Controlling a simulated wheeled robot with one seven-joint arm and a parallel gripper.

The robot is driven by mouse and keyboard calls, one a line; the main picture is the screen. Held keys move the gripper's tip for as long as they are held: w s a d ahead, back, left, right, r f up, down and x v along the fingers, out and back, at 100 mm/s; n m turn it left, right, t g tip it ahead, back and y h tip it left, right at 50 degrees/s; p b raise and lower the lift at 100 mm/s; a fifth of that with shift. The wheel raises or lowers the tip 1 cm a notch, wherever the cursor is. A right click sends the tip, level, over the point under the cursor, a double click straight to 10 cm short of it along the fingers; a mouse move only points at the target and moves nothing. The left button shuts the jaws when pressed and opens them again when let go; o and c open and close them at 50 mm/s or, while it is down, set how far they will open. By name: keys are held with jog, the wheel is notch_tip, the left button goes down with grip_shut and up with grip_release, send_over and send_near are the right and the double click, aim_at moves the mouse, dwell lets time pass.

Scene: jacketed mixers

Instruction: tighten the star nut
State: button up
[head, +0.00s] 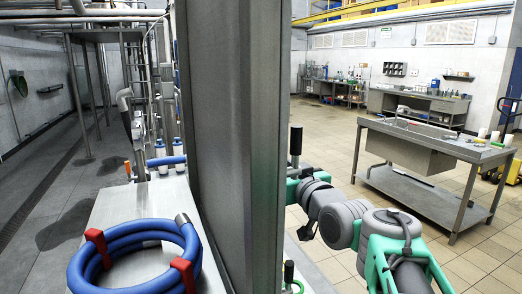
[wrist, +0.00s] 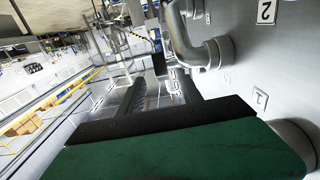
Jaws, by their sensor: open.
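I do not make out the star nut in either view. My gripper (wrist: 156,88) shows in the wrist view, with two dark fingers apart beyond its green and black body. I see nothing held between them. A grey metal wall with plates marked 1 (wrist: 261,98) and 2 (wrist: 266,11) stands close on the right of the fingers. A bent grey pipe (wrist: 205,52) runs along this wall, just right of the fingers. In the head view my arm is at the right, and I cannot make out the gripper there.
A tall steel panel (head: 235,130) blocks the middle of the head view. A blue hose coil (head: 125,255) with red clips lies on a steel top at the left. A sink table (head: 410,150) stands at the right. Tiled floor between is open.

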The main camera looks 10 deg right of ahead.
jog(key=w, duration=0.2)
jog(key=w+a+p, duration=0.1)
jog(key=w, duration=0.2)
jog(key=w+p, duration=0.1)
jog(key=w, duration=0.1)
jog(key=shift+w+a+r, duration=0.1)
jog(key=shift+w+a, duration=0.15)
jog(key=shift+a, duration=0.15)
jog(key=shift+c, duration=0.3)
grip_shut()
